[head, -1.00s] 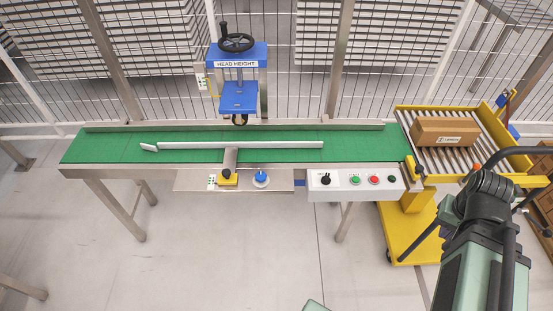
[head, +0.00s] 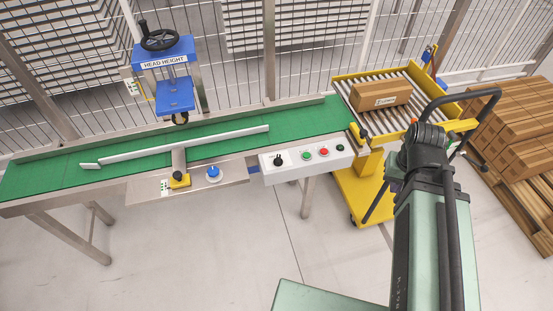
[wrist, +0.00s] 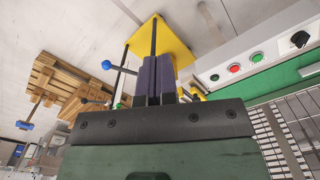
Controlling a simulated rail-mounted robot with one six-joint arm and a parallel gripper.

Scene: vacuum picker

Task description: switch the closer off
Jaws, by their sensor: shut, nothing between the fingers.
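The closer has a long green belt (head: 225,128) and a white control panel (head: 300,172) on its front edge. The panel carries a black selector knob (head: 278,160), a green button (head: 306,156), a red button (head: 323,152) and a small dark button (head: 340,148). My gripper (wrist: 158,64) is shut and empty, apart from the panel. The knob's pointer direction is too small to tell.
A blue head-height press (head: 172,80) with a black handwheel stands over the belt. A yellow roller table (head: 350,195) with a carton (head: 380,95) stands at the belt's right end. Stacked cartons (head: 515,125) lie farther right. The floor before the panel is clear.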

